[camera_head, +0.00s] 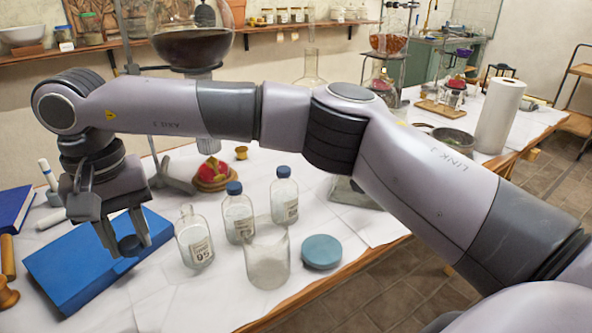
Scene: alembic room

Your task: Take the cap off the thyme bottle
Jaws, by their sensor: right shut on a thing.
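My right gripper (127,243), its arm coming in from the right and reaching across to the left, is shut on a small dark blue cap (130,246). It holds the cap over the blue book (75,270). A clear glass bottle with an open neck (195,240) stands upright just right of the gripper, apart from it. Two similar bottles with blue caps on stand behind it to the right, the nearer one (238,215) and the farther one (285,198). I cannot read from the labels which bottle is thyme. My left gripper is not in view.
An empty glass beaker (267,262) and a round teal disc (321,252) stand near the table's front edge. A dish of red and yellow material (213,174) lies behind the bottles. A paper towel roll (499,117) stands far right. My arm hides the table's middle.

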